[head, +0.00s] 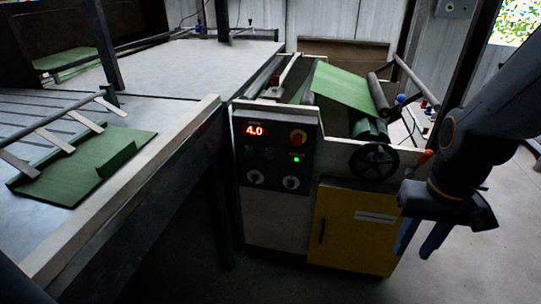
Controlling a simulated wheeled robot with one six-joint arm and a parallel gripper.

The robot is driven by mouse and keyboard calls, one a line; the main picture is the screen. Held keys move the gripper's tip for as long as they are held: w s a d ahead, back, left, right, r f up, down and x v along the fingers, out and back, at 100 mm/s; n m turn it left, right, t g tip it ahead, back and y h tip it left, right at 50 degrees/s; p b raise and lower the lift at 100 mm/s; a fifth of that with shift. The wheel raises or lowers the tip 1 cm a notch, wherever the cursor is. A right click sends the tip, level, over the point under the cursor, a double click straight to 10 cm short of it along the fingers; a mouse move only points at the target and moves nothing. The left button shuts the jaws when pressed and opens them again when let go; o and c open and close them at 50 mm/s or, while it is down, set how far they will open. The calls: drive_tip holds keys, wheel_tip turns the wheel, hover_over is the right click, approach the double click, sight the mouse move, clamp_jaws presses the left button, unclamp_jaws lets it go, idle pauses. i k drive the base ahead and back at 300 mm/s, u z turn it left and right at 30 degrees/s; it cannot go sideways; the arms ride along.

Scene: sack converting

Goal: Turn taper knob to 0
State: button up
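A red display (255,130) above reads 4.0. My gripper (413,252) hangs at the right, in front of the yellow cabinet's right edge. Its two blue fingers point down and are apart, with nothing between them. It is clear of the panel and both knobs.
A red emergency button (298,137) and a lit green lamp (296,159) share the panel. A black handwheel (374,160) sits between panel and arm, above a yellow cabinet door (350,230). A long table (135,198) with green sheets (85,165) runs along the left.

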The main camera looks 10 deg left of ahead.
sight(290, 184)
drive_tip(key=u, duration=3.3)
drive_tip(key=k, duration=0.65)
drive_tip(key=z, duration=2.1)
